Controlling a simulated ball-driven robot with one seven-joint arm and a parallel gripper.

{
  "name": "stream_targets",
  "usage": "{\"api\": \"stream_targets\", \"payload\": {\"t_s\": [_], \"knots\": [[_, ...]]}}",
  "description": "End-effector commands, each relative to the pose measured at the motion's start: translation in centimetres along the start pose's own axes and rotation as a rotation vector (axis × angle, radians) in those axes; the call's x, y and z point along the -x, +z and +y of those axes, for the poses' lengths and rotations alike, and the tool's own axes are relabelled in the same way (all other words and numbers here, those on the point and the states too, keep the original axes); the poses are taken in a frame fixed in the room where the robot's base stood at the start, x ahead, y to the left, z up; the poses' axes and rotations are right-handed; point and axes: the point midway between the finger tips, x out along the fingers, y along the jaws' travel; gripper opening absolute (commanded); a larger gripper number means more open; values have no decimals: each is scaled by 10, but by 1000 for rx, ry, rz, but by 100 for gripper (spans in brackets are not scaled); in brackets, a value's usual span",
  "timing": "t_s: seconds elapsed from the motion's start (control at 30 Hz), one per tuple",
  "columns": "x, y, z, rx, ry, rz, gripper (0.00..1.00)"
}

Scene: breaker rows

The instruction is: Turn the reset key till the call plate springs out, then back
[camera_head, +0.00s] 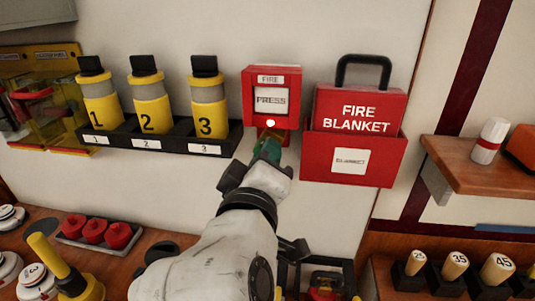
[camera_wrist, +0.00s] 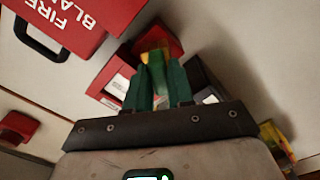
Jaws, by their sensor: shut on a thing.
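The red call point box (camera_head: 248,100) is on the wall under a FIRE label. Its white PRESS plate (camera_head: 272,99) sits in the square window; I cannot tell whether it stands out. A small bright spot (camera_head: 270,123) glows just below the plate. My gripper (camera_head: 268,151) reaches up to the underside of the box with its green fingers. It is shut on the reset key (camera_head: 268,134), of which only a yellowish part shows above the fingers. The keyhole is hidden.
A red fire blanket holder (camera_head: 310,167) hangs close on the right. Yellow numbered cylinders stand in a black rack (camera_head: 170,142) on the left. A wooden shelf (camera_head: 470,172) is far right. Below is a counter with red knobs (camera_head: 95,232) and other items.

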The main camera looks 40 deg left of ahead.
Motion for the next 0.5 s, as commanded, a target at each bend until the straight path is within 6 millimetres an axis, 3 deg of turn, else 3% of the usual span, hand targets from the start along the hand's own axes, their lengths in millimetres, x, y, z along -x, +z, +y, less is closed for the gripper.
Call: {"api": "stream_targets", "payload": {"t_s": [0.5], "knots": [[0, 0, 0, -231, 3, 1, 0]]}}
